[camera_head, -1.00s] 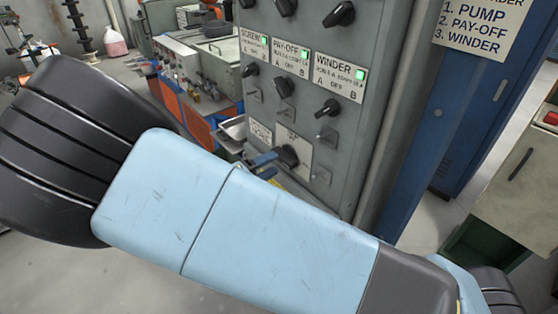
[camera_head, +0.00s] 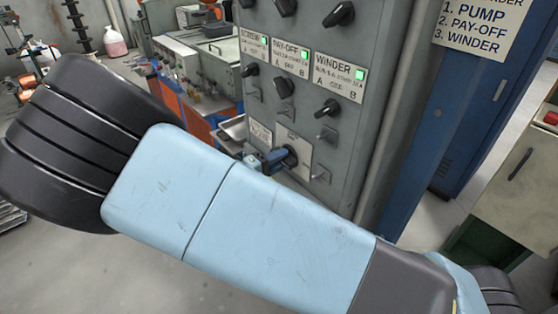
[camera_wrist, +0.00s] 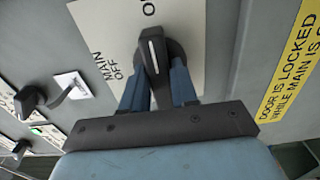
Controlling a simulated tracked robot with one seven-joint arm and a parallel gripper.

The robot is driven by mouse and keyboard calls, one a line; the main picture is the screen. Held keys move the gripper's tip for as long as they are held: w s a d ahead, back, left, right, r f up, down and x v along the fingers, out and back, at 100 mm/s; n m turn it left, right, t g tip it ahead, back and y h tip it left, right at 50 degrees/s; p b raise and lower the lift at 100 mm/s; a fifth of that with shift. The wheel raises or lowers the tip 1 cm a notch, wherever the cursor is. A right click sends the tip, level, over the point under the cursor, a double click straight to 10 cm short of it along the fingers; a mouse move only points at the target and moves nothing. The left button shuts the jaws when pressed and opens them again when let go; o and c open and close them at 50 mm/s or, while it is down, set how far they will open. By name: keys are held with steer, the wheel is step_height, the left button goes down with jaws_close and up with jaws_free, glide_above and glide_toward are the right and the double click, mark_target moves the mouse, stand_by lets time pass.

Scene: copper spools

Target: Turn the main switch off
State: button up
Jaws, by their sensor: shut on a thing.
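The main switch is a black knob with a white line, on a white plate of the grey panel; it shows in the wrist view (camera_wrist: 152,50) and, partly covered, in the head view (camera_head: 290,155). In the wrist view "MAIN OFF" is printed left of the knob. The white line points up the picture, towards a cut-off label beginning with O. My gripper (camera_wrist: 157,88) is shut on the knob, one blue finger on each side. In the head view my gripper (camera_head: 277,160) shows small beyond my arm.
The grey panel (camera_head: 290,90) carries more black knobs and lit green lamps above, labelled screw, pay-off and winder. A blue cabinet (camera_head: 450,110) stands to the right. In the wrist view a yellow door-lock sign (camera_wrist: 297,65) is at right. A machine bench (camera_head: 190,85) is behind left.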

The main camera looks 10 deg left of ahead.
steer(key=shift+f, duration=0.1)
jaws_close()
steer(key=shift+n, duration=0.5)
steer(key=n, duration=1.6)
steer(key=shift+s+f+n, duration=0.1)
steer(key=shift+n, duration=0.6)
steer(key=o, duration=0.6)
jaws_free()
